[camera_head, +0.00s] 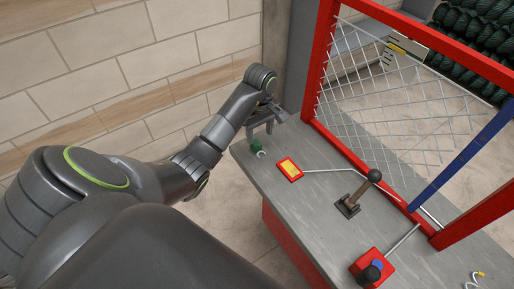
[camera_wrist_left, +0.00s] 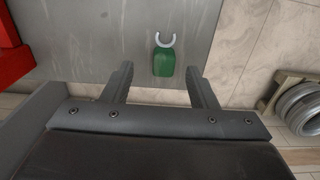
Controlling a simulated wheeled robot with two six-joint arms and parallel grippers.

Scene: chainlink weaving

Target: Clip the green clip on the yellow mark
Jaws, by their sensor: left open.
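The green clip (camera_head: 257,146) lies near the left end of the grey bench; its pale C-shaped end points away from my gripper in the left wrist view (camera_wrist_left: 164,62). My left gripper (camera_head: 261,131) is open above the clip. In the left wrist view my left gripper (camera_wrist_left: 160,72) has a finger on each side of the clip's green body, with gaps on both sides. A yellow mark (camera_head: 397,49) shows near the top of the chainlink mesh (camera_head: 375,110). My right gripper is not in view.
A red box with a yellow face (camera_head: 289,168), a lever (camera_head: 359,192) and a red box with a dark knob (camera_head: 371,269) sit on the grey bench (camera_head: 310,220). The red frame (camera_head: 318,60) holds the mesh, and a blue bar (camera_head: 465,153) crosses it.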

